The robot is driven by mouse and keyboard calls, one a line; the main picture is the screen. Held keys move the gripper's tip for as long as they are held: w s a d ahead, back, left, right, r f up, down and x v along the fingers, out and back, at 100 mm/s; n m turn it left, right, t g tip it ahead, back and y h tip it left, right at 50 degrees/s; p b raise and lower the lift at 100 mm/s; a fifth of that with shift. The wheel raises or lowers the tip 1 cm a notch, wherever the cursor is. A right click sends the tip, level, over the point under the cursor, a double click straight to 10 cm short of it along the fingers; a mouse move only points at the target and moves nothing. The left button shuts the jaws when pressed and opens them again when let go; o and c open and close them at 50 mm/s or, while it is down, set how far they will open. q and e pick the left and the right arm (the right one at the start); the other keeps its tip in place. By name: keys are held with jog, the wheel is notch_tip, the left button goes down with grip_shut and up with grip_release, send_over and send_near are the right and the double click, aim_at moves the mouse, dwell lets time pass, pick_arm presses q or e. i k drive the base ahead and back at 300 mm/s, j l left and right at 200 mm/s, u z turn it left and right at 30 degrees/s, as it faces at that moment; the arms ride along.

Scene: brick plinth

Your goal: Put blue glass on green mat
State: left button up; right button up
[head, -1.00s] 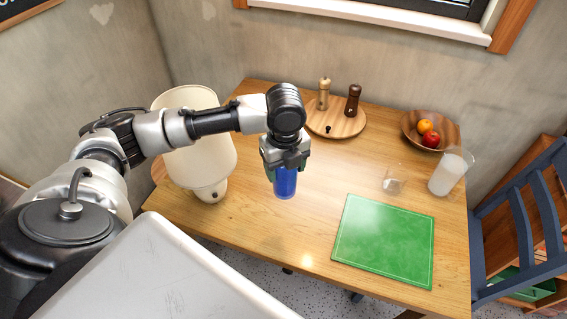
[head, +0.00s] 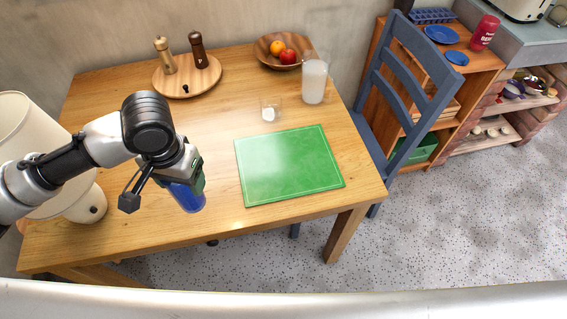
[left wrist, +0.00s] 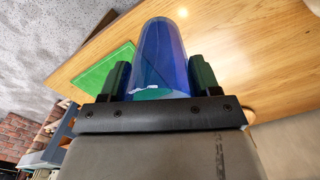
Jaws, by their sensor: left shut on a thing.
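The blue glass (head: 188,197) is held in my left gripper (head: 186,180), to the left of the green mat in the head view. In the left wrist view the blue glass (left wrist: 162,58) stands between the two fingers of the left gripper (left wrist: 160,80), which are shut on it. I cannot tell whether its base touches the table. The green mat (head: 290,165) lies flat and bare on the table near its front right part. The mat also shows in the left wrist view (left wrist: 103,70), partly hidden by a finger. My right gripper is not in view.
On the wooden table (head: 225,110), a small clear glass (head: 270,108) stands just behind the mat and a white-filled pitcher (head: 314,82) behind right. A blue chair (head: 405,90) is right.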

aim_at(286, 161)
jog(key=z, duration=1.2)
jog(key=j+z, duration=0.15)
jog(key=j, duration=0.2)
jog(key=k+j+z, duration=0.1)
jog(key=j, duration=0.3)
jog(key=k+j+z, duration=0.15)
jog(key=j, duration=0.2)
jog(key=k+j+z, duration=0.15)
jog(key=j, duration=0.2)
jog(key=j+z, duration=0.15)
jog(key=j, duration=0.2)
jog(key=k, duration=0.05)
